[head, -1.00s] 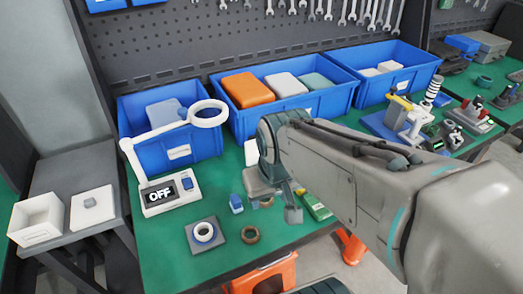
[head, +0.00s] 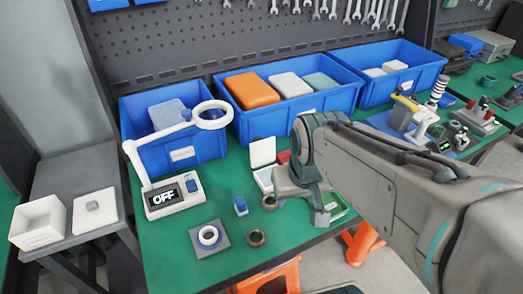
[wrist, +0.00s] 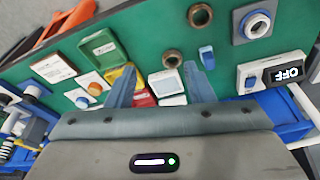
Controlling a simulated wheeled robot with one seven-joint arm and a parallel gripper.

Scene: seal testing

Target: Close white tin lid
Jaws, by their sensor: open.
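The white tin (head: 264,180) stands on the green bench, with its lid (head: 262,152) raised upright at the back. My arm partly hides the tin's right side in the head view. In the wrist view the tin (wrist: 165,82) lies between the two finger lines, with the pale lid (wrist: 172,100) at its lower edge. My gripper (wrist: 161,82) is open and empty, its fingers spread to either side of the tin in the picture. I cannot tell its height above the tin.
A magnifier lamp with an OFF display (head: 174,196) stands further left. Blue bins (head: 290,122) line the back. A green box (wrist: 100,48) lies nearby.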

